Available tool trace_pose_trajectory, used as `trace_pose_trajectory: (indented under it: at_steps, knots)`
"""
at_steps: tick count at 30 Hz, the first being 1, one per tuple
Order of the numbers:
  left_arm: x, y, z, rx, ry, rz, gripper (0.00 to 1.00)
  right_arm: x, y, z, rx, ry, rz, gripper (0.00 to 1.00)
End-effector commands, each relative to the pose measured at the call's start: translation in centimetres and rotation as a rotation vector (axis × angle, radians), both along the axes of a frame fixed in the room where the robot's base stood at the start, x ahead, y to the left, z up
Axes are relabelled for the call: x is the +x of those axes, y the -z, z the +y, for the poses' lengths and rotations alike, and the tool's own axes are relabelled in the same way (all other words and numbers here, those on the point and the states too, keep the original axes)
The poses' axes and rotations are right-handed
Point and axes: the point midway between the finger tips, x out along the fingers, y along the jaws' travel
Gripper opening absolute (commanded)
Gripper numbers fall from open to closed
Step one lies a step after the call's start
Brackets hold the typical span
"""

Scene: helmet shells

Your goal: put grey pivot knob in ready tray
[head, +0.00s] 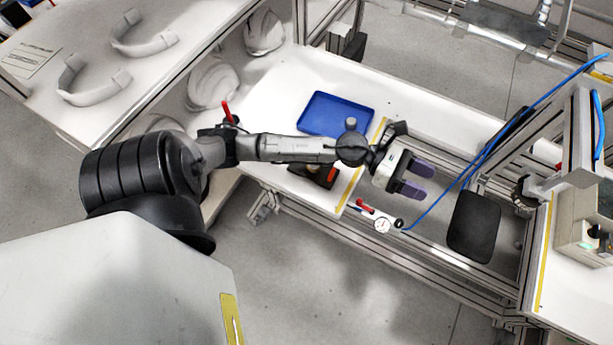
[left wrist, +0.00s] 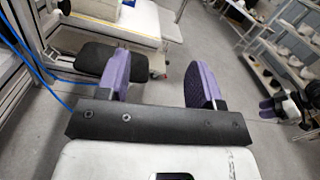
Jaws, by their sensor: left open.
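A blue tray (head: 318,108) lies on the white bench, behind my left forearm in the head view. A small grey cylinder (head: 351,123), which may be the grey pivot knob, shows at the tray's right end, just above my wrist joint. I cannot tell whether it is inside the tray. My left gripper (head: 420,180) has purple fingers, is open and empty, and hangs past the bench's yellow-striped edge, right of the tray. Its spread fingers show in the left wrist view (left wrist: 160,80). My right gripper (left wrist: 274,105) seems to show small at the right there; its jaws are unclear.
A dark holder (head: 318,173) with red and orange parts sits below my forearm. A dial gauge (head: 382,225) and a red-handled tool (head: 365,206) lie near the rail. A black pad (head: 473,226) is to the right. Helmet shells (head: 212,82) fill the shelf on the left.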

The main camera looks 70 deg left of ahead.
Motion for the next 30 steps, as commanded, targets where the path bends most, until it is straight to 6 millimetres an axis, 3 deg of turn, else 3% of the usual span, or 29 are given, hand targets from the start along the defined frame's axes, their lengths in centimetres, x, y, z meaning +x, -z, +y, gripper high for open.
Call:
trace_pose_trajectory:
  at_steps: [4, 7, 11, 15, 19, 25, 26, 30]
  knots:
    - [-1.0, -0.9, 0.8, -0.572, -0.256, 0.235, 0.60, 0.0, 0.0, 0.0, -0.001, -0.001, 0.000, 0.43]
    - [-2.1, 0.5, 2.4, -0.943, -0.438, 0.420, 0.60, 0.0, 0.0, 0.0, -0.001, -0.001, 0.000, 0.43]
    - [-5.0, 4.4, 4.4, -1.398, -0.699, 0.677, 0.60, 0.0, 0.0, 0.0, 0.000, 0.000, 0.000, 0.43]
    - [-10.2, 9.6, 4.7, -1.823, -1.015, 0.950, 0.60, 0.0, 0.0, 0.1, 0.002, 0.001, 0.000, 0.43]
    - [-15.2, 13.1, 3.5, -2.081, -1.287, 1.140, 0.60, 0.0, 0.0, 0.1, 0.005, 0.004, 0.000, 0.43]
    - [-21.6, 15.6, 1.1, -2.289, -1.636, 1.332, 0.60, 0.0, 0.0, 0.2, 0.007, 0.004, 0.000, 0.43]
    - [-22.4, 15.7, 0.8, 2.284, 1.661, -1.338, 0.60, 0.0, 0.0, 0.2, 0.007, 0.004, 0.000, 0.43]
    - [-25.0, 16.1, -0.4, 2.127, 1.653, -1.279, 0.60, 0.0, 0.0, 0.2, 0.007, 0.004, 0.000, 0.43]
